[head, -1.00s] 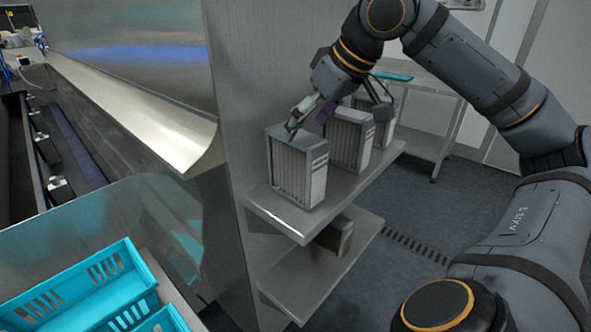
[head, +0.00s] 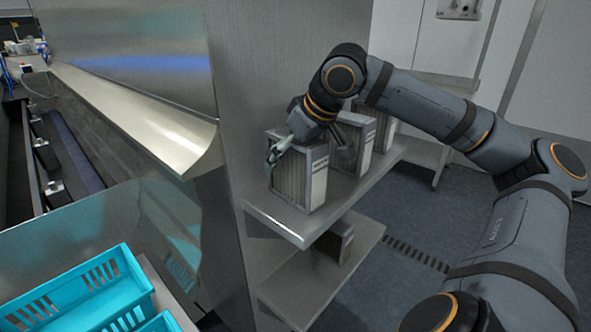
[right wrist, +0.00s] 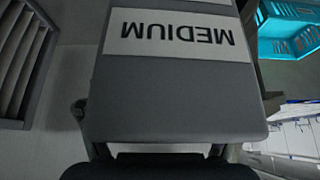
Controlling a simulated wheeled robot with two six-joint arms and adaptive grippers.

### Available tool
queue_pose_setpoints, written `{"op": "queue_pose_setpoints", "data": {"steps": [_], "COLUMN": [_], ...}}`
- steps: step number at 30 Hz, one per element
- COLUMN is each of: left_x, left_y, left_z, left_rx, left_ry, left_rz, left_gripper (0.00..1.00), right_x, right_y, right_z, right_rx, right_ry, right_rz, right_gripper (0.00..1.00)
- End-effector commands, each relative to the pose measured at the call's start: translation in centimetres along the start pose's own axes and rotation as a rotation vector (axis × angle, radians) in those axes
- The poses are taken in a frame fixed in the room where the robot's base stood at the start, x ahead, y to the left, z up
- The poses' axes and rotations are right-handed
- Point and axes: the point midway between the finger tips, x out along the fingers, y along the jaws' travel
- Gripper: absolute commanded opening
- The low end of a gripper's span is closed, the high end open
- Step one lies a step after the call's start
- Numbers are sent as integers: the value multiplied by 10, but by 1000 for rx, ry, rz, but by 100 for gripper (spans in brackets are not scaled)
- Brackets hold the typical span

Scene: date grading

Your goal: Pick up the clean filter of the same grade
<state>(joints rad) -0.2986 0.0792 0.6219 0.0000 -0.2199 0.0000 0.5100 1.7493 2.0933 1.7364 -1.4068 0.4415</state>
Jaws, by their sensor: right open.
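Several grey box filters with pleated sides stand on a steel upper shelf (head: 276,222). The nearest filter (head: 314,188) is at the shelf's front end, with a middle filter (head: 366,140) and a far one (head: 389,133) behind it. My right gripper (head: 305,144) is open at the top of the nearest filter, one finger in front of its pleated face; the other finger is partly hidden. In the right wrist view a grey filter face (right wrist: 180,105) fills the middle, with an upside-down label reading MEDIUM. My left gripper is not in view.
A darker, brownish filter (head: 338,240) is on the lower shelf (head: 300,290). A steel wall panel (head: 270,70) rises beside the shelves. Turquoise crates (head: 85,292) stand at lower left. The floor (head: 425,215) right of the shelves is partly covered by my right arm.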

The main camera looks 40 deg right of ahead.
Motion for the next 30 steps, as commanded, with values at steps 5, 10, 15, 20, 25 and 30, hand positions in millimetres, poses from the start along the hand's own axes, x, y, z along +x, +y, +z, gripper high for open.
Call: {"op": "queue_pose_setpoints", "data": {"steps": [5,10,15,20,25,30], "left_x": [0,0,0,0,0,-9], "left_y": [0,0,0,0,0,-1], "left_z": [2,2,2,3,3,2], "left_rx": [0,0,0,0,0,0], "left_ry": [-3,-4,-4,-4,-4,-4], "left_rz": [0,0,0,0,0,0], "left_gripper": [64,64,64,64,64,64], "right_x": [0,0,0,0,0,-8], "right_y": [0,0,0,0,0,0], "right_z": [0,0,0,0,0,-5], "right_rx": [0,0,0,0,0,0], "right_ry": [0,-1,-1,-1,-2,-2], "right_rz": [0,0,0,-1,-1,-1], "right_gripper": [63,40,17,15,15,15]}}
